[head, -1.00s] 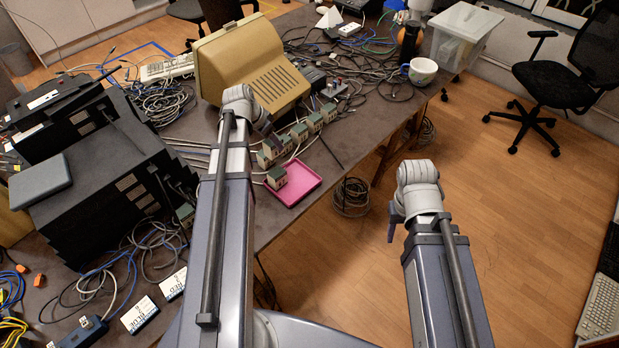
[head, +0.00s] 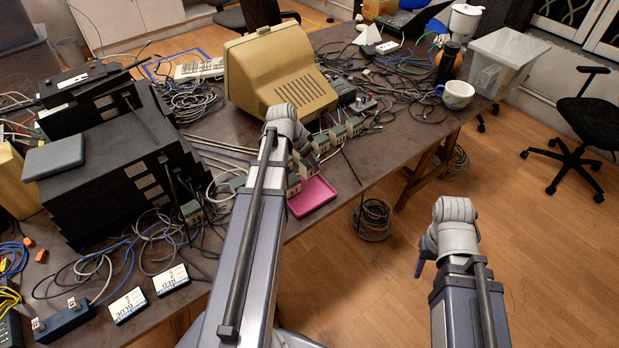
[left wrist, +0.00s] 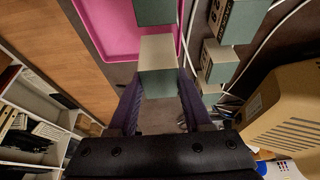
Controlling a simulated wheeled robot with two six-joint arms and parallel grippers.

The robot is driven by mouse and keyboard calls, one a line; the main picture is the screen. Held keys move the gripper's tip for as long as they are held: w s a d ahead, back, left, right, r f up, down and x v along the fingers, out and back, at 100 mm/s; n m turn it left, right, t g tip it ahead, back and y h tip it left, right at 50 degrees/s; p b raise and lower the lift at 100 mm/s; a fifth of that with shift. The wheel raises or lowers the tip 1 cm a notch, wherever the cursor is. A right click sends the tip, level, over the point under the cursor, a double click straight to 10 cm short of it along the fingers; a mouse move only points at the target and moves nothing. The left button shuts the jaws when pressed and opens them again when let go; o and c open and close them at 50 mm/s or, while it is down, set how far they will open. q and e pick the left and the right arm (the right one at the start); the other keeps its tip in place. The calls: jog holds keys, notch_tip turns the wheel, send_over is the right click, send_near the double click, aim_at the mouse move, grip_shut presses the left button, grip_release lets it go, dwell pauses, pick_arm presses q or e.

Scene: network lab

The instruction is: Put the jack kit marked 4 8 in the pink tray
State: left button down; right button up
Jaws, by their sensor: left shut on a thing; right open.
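The pink tray (head: 313,196) lies at the table's front edge; it also shows at the top of the left wrist view (left wrist: 98,22). My left gripper (left wrist: 158,88) is shut on a small beige-and-green jack kit (left wrist: 158,56), close to the tray. In the head view my left gripper (head: 303,150) is partly hidden by its own wrist. Another green kit (left wrist: 155,11) shows just beyond the held one, by the tray's edge. More kits (head: 337,134) stand in a row behind the tray. My right gripper (head: 424,262) is open and empty, over the floor.
A beige monitor (head: 280,75) stands behind the kits, with tangled cables around it. Black network boxes (head: 115,165) fill the left of the table. A white mug (head: 457,94) and a clear bin (head: 510,60) stand at the right.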

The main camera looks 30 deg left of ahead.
aim_at(309, 170)
pick_arm(q)
jog(key=shift+f, duration=0.2)
notch_tip(309, 170, down, 4)
jog(key=b, duration=0.3)
jog(key=shift+b, duration=0.4)
jog(key=shift+r, duration=0.2)
jog(key=shift+f, duration=0.1)
jog(key=c, duration=0.8)
grip_release()
jog(key=shift+f, duration=0.1)
jog(key=o, duration=0.5)
jog(key=shift+c, duration=0.2)
